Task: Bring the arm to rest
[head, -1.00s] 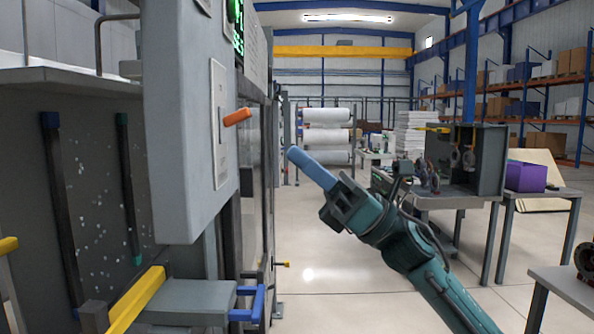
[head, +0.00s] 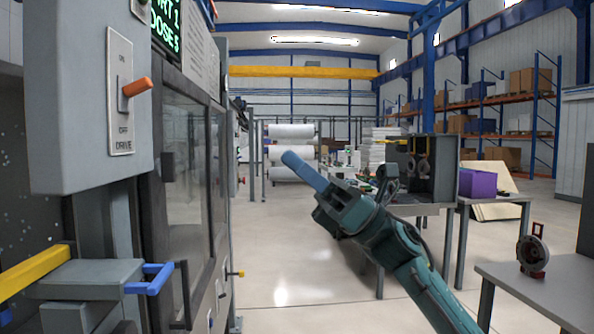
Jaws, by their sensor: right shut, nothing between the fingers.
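My right arm comes in from the lower right. Its right gripper (head: 289,158) has blue fingers pressed together with nothing between them. It is held up in free air over the aisle, to the right of the grey machine and apart from it. The machine's control box (head: 85,95) carries a drive switch with an orange lever (head: 138,87), which stands out from a plate marked ON, OFF and DRIVE. The lever is tilted up a little, towards ON. My left gripper does not show.
A grey block with a blue handle (head: 152,279) and a yellow bar (head: 35,272) jut out at the lower left. A table with a purple bin (head: 479,183) stands at the right, and a nearer table (head: 560,290) at the lower right. The aisle floor (head: 290,270) is clear.

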